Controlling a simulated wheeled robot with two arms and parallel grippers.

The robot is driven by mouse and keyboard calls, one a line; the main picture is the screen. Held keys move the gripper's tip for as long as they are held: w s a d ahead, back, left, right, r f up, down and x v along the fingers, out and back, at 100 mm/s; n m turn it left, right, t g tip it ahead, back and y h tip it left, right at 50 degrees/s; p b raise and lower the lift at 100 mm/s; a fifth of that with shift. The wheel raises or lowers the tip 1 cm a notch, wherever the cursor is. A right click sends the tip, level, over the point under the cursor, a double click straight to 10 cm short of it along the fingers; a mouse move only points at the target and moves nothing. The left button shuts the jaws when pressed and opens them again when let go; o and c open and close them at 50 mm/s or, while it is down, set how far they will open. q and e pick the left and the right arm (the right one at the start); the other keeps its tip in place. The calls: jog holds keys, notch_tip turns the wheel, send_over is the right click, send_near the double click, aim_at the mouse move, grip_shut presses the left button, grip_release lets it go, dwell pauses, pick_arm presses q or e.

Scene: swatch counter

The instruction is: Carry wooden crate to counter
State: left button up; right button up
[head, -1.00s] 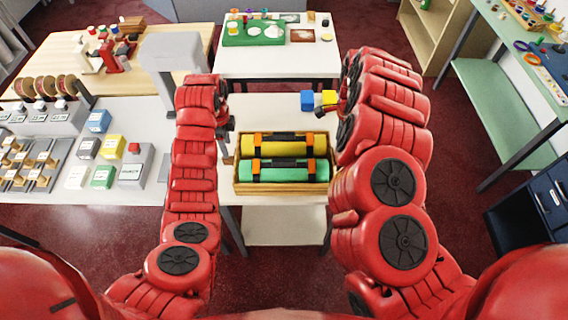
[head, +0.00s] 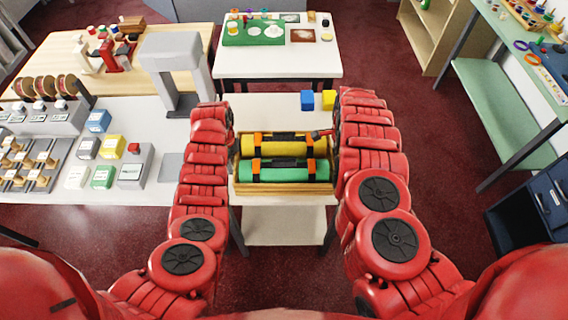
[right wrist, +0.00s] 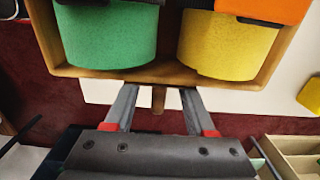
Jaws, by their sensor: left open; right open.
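The wooden crate (head: 284,188) stands on a small white table (head: 262,103). It holds a yellow roll (head: 275,146) and a green roll (head: 275,171), each with black and orange bands. My left gripper (head: 231,134) is at the crate's left end, mostly hidden by its arm. My right gripper (right wrist: 158,92) is open at the crate's right end. In the right wrist view its fingers stand either side of a small wooden handle (right wrist: 158,100), which shows no grip on it.
A blue block (head: 307,100) and a yellow block (head: 328,98) lie behind the crate. A long white counter (head: 145,189) with boxes and a grey press (head: 172,65) is at left. Another white table (head: 277,68) with a green tray stands behind.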

pick_arm(q)
grip_shut()
pick_arm(e)
grip_shut()
dwell(1.1)
